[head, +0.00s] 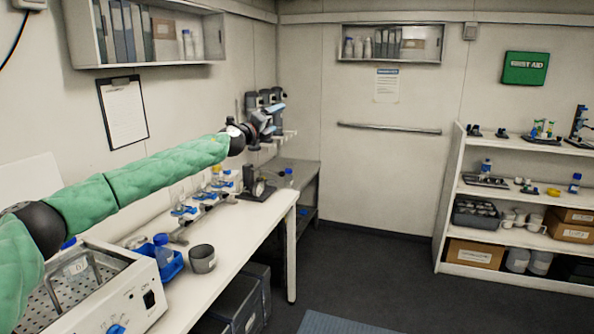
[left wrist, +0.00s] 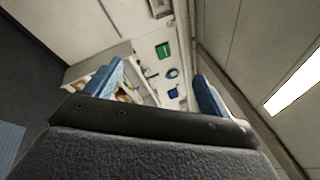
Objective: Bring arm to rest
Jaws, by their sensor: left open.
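My left arm, in a green sleeve, reaches across the head view from the left, stretched out above the bench (head: 262,215). Its gripper (head: 266,124) is in the air near the far corner, small and partly mixed with the dark items behind it. In the left wrist view the gripper (left wrist: 157,88) shows two blue fingers set wide apart with nothing between them. It is open and empty. The wrist view is tilted and looks out across the room toward the shelf. My right gripper is in neither view.
Below the arm, the bench carries a shaker (head: 130,296), a blue tray (head: 172,268), a dark cup (head: 202,259) and several flasks. A wall cabinet (head: 148,32) hangs above. A white shelf unit (head: 450,185) stands at right. The floor (head: 375,265) between is mostly clear.

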